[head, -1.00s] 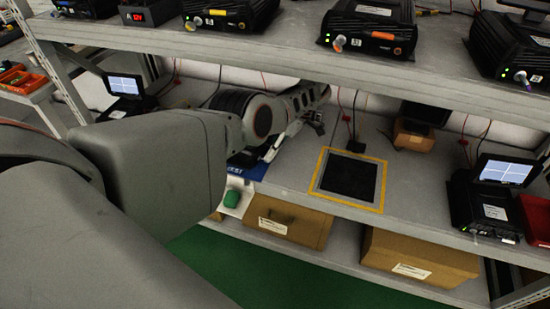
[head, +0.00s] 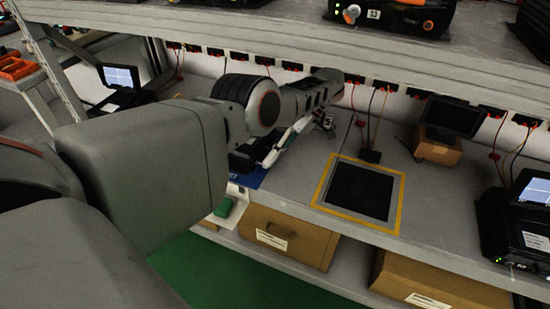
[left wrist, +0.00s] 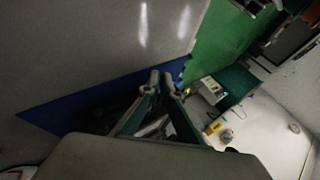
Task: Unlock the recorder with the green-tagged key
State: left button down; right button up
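My left arm reaches in from the left over the middle shelf. Its gripper (head: 325,121) is small and partly hidden by its own wrist in the head view. In the left wrist view its two fingers (left wrist: 161,79) come almost together at the tips, over a blue mat (left wrist: 70,108); I make out no key between them. A dark box (head: 240,161) lies partly hidden under my arm on the blue mat. A green object (head: 223,207) lies on a white piece at the shelf's front edge; I cannot tell whether it is a key tag. My right gripper is out of view.
A yellow-framed black pad (head: 360,191) lies bare on the shelf. A recorder with a screen (head: 525,215) stands at right, another (head: 122,85) at left. The upper shelf (head: 270,40) overhangs my arm. Cardboard boxes (head: 290,235) sit below.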

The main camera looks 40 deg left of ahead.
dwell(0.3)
pick_arm(q)
jog(key=c, duration=2.6)
grip_release()
jog(key=shift+a, duration=0.1)
